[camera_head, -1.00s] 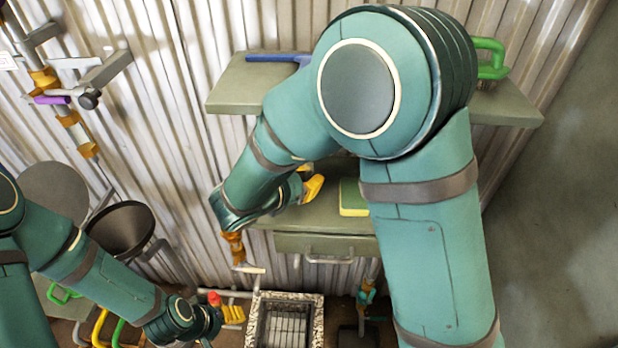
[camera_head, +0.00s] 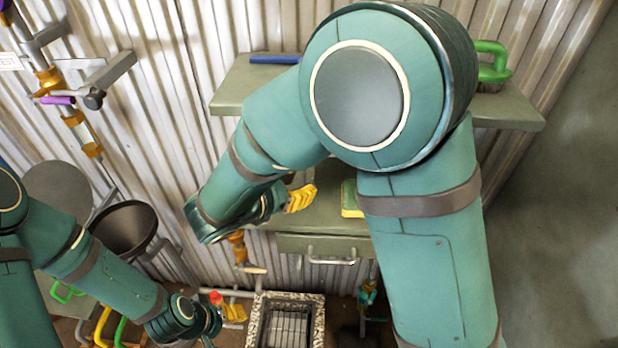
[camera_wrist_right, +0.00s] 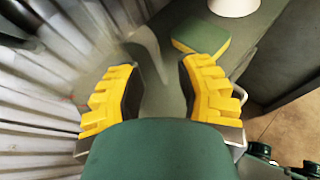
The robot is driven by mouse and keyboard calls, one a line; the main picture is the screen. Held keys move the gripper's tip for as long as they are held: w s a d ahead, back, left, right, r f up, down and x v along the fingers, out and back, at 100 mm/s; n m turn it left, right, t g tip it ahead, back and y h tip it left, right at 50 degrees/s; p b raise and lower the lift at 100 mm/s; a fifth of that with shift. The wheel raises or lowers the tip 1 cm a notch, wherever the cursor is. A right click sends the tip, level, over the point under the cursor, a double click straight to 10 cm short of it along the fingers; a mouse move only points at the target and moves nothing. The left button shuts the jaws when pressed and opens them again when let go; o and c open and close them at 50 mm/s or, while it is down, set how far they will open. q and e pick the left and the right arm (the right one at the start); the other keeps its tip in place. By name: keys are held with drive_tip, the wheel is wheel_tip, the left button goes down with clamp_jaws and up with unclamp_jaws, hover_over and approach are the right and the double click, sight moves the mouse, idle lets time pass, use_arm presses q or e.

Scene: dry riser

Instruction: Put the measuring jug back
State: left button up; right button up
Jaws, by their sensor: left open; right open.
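I cannot make out the measuring jug for certain. A pale, see-through curved shape (camera_wrist_right: 150,48) shows just beyond my right gripper (camera_wrist_right: 157,92) in the right wrist view; it may be part of the jug. The fingers are spread, with nothing clearly held between them. In the head view my right gripper (camera_head: 300,198) is over the left part of the lower shelf (camera_head: 325,213), partly hidden by my right arm. My left gripper (camera_head: 232,312) is open at the lower left, beside the stone-rimmed basin (camera_head: 317,318), with a red-tipped thing (camera_head: 215,297) close by.
A green and yellow sponge (camera_head: 350,198) lies on the lower shelf, beside a white round object (camera_wrist_right: 233,6) in the wrist view. A drawer (camera_head: 320,247) hangs below. The upper shelf (camera_head: 235,92) holds a blue item (camera_head: 274,59) and a green-handled thing (camera_head: 492,62). Pipes line the corrugated wall.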

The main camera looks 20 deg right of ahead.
drive_tip(key=v, duration=0.7)
drive_tip(key=shift+s+a, duration=0.1)
